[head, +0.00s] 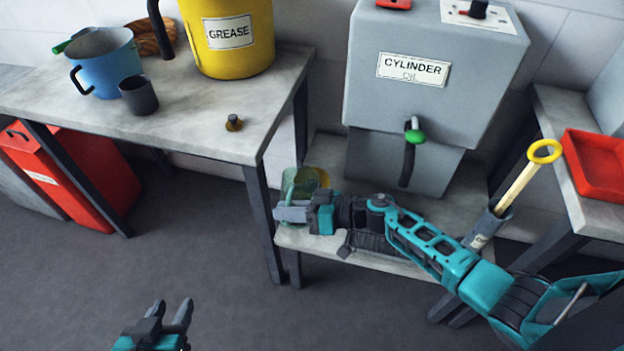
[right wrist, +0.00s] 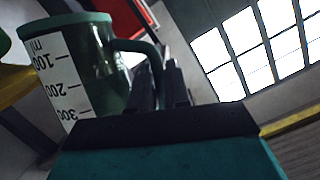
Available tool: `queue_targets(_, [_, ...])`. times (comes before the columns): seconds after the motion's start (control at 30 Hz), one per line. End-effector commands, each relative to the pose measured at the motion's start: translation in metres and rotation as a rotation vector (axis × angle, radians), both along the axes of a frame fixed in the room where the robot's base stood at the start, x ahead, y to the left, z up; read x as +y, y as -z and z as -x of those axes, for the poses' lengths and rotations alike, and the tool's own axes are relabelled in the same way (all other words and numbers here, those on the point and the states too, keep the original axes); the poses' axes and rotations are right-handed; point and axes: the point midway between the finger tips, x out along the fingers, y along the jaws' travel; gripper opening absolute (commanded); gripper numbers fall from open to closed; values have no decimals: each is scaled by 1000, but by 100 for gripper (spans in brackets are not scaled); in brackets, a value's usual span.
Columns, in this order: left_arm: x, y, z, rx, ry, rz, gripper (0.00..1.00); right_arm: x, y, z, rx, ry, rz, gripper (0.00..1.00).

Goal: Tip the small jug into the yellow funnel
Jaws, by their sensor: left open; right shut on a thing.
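The small jug (head: 289,188), green with a white scale, is in my right gripper (head: 284,212) at the left end of the low grey stand. In the right wrist view the jug (right wrist: 112,72) shows its scale, with the figures inverted, and its handle between the fingers. How far it is tilted I cannot tell. A yellow piece (head: 322,177) shows just behind the jug; it may be the yellow funnel, mostly hidden. My left gripper (head: 170,312) is open and empty above the floor at the bottom.
A grey cylinder oil tank (head: 440,115) with a green-handled tap stands behind my right arm. A red tray (head: 598,165) is right. Floor front left is clear.

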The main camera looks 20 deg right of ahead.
Motion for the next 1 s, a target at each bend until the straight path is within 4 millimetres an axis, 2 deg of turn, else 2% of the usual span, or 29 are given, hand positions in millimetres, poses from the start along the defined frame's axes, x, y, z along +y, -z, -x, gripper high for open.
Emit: queue_targets(1.0, [1, 0, 1, 3, 0, -3, 43, -6, 3, -3, 71, -1, -54, 0])
